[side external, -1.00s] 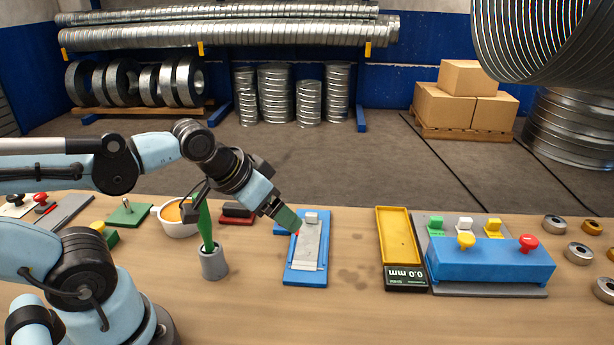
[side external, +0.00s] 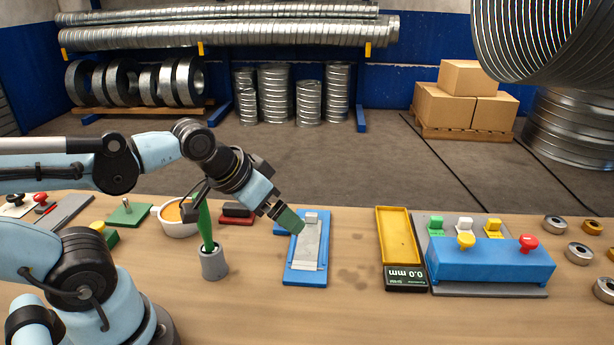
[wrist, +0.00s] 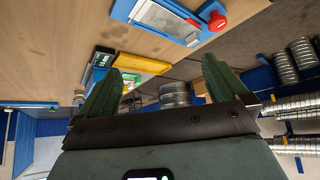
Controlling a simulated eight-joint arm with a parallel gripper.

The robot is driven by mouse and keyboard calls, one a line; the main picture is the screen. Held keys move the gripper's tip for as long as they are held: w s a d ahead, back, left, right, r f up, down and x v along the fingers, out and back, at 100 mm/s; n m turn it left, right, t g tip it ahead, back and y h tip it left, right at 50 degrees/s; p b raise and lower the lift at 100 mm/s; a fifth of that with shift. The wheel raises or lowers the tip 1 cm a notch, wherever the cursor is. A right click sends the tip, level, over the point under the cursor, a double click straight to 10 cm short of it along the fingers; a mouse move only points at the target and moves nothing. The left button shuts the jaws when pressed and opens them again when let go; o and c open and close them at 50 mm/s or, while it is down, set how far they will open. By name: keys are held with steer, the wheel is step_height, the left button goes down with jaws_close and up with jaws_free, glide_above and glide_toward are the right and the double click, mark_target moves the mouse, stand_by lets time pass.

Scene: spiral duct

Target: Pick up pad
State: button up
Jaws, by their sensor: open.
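A dark pad-like block (side external: 237,210) sits on a red base (side external: 236,221) at the back of the bench, left of my gripper; I cannot tell for certain that it is the pad. My gripper (side external: 291,221) hangs over the back left of a blue holder (side external: 290,276) with a grey metal plate (side external: 312,245) in it. In the wrist view my gripper (wrist: 161,64) shows two green fingers spread apart with nothing between them. The blue holder (wrist: 121,9) and a red knob (wrist: 217,21) show beyond the fingertips there.
A grey cup with a green-handled tool (side external: 213,263) stands left of the holder. A white bowl of orange stuff (side external: 176,229) is behind it. A yellow tray (side external: 394,228) and a blue block with knobs (side external: 490,266) stand to the right. The front middle of the bench is clear.

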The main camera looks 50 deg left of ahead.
steer(key=w+a+r+n+g+y, duration=0.1)
steer(key=w+a+n+g, duration=0.25)
steer(key=a, duration=0.65)
steer(key=n+g+h, duration=0.1)
steer(key=n+g, duration=0.3)
steer(key=n, duration=0.2)
glide_toward(236, 205)
steer(key=shift+m, duration=0.25)
steer(key=shift+s+f, duration=0.1)
steer(key=shift+f, duration=5.15)
steer(key=c, duration=0.9)
steer(key=shift+r, duration=0.1)
